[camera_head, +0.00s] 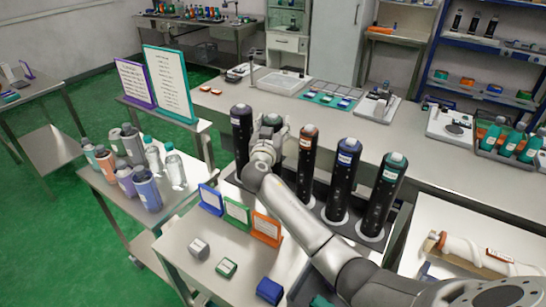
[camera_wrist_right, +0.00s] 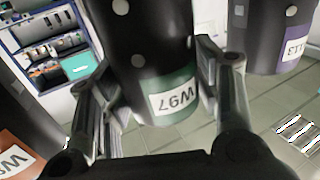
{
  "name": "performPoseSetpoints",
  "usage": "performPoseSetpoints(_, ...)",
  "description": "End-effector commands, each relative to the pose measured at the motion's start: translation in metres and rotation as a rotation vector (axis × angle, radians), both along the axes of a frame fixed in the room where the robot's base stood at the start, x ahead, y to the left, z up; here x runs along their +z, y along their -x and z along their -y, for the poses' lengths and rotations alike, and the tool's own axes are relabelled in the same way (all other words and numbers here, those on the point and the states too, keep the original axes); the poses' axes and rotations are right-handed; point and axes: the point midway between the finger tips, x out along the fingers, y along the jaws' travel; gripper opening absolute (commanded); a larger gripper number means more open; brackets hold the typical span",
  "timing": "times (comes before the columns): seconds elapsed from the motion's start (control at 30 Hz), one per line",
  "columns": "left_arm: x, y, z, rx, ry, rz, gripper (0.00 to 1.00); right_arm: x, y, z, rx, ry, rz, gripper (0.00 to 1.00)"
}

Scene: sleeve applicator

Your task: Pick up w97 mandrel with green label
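The W97 mandrel (camera_wrist_right: 150,50) is black, with a green label (camera_wrist_right: 178,98) that reads upside down in the right wrist view. It stands upright, second from the left in the row, in the head view (camera_head: 271,119). My right gripper (camera_head: 264,148) reaches it from the front and hides most of its body and its label there. In the right wrist view, my right gripper (camera_wrist_right: 155,75) has one finger on each side of the mandrel, close to its surface. Whether both pads press on it, I cannot tell. My left gripper is not in view.
A mandrel with a purple label (camera_head: 241,137) stands close on the left, and one with an orange label (camera_head: 307,160) on the right. Small signs (camera_head: 237,212) and bottles (camera_head: 150,187) stand in front and left.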

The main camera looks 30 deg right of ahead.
Motion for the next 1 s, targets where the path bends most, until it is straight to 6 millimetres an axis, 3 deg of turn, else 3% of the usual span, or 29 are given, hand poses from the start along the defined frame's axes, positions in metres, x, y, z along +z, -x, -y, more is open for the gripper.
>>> performPoseSetpoints(0.03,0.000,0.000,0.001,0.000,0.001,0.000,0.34,0.000,0.000,0.000,0.000,0.000,0.000,0.46)
performPoseSetpoints(0.4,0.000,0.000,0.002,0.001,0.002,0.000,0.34,0.000,0.000,0.000,0.000,-0.001,-0.001,0.00)
performPoseSetpoints(0.77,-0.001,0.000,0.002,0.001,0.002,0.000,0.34,0.003,0.000,0.000,0.000,0.000,0.004,0.00)
performPoseSetpoints(1.0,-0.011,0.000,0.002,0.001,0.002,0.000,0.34,0.016,0.000,0.000,0.001,-0.002,0.008,0.00)
